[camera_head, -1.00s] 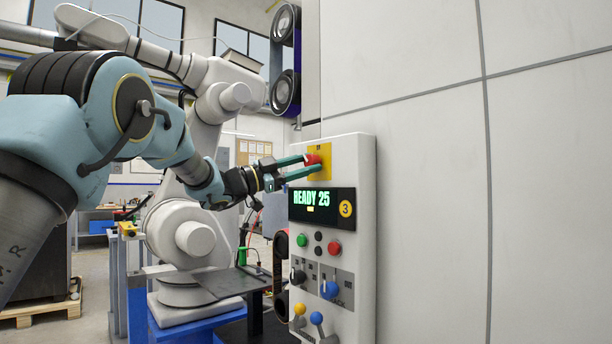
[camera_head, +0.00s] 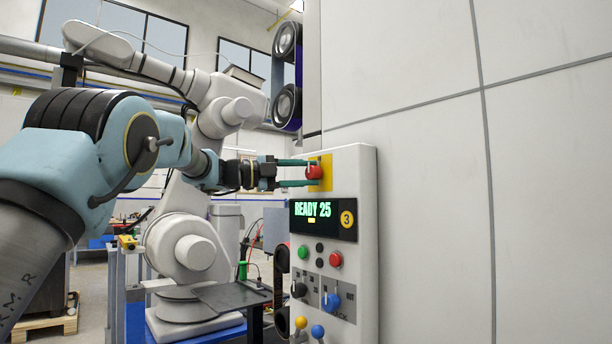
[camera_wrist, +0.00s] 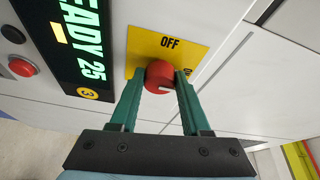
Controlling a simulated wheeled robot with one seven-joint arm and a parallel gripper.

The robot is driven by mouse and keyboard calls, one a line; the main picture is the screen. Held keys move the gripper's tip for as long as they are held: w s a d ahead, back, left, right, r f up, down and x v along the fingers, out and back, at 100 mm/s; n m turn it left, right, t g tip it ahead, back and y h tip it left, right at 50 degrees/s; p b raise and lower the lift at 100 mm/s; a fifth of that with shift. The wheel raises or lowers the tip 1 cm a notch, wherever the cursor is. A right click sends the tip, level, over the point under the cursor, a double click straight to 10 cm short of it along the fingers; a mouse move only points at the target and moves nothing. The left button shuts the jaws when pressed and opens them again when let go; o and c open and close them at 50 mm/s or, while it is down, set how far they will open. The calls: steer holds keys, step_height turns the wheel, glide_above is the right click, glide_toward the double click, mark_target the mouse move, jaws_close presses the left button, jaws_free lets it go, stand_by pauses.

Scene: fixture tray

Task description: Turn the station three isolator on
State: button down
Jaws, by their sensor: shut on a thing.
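The station three isolator is a red round knob (camera_head: 314,172) on a yellow plate (camera_head: 327,165) at the top of a white control panel (camera_head: 362,200). In the wrist view the knob (camera_wrist: 159,74) sits below the word OFF on the plate (camera_wrist: 185,50); a second label at its right is partly hidden by a finger. A short pale mark shows on the knob's near edge. My gripper (camera_head: 307,173) has its two green fingers on opposite sides of the knob, shut on it. In the wrist view the gripper (camera_wrist: 161,80) hides part of the plate.
Below the isolator are a display (camera_head: 322,214) reading READY 25, a yellow 3 badge (camera_head: 347,219), a green button (camera_head: 303,252), a red button (camera_head: 336,259) and several selector knobs. A white robot arm (camera_head: 190,250) stands behind at left. A plain wall (camera_head: 430,180) is at right.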

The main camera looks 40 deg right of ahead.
stand_by(0.3)
steer(key=shift+c, duration=1.8)
jaws_free()
steer(key=b+v, duration=0.2)
steer(key=v, duration=0.8)
steer(key=shift+w+a, duration=0.15)
steer(key=shift+a, duration=0.2)
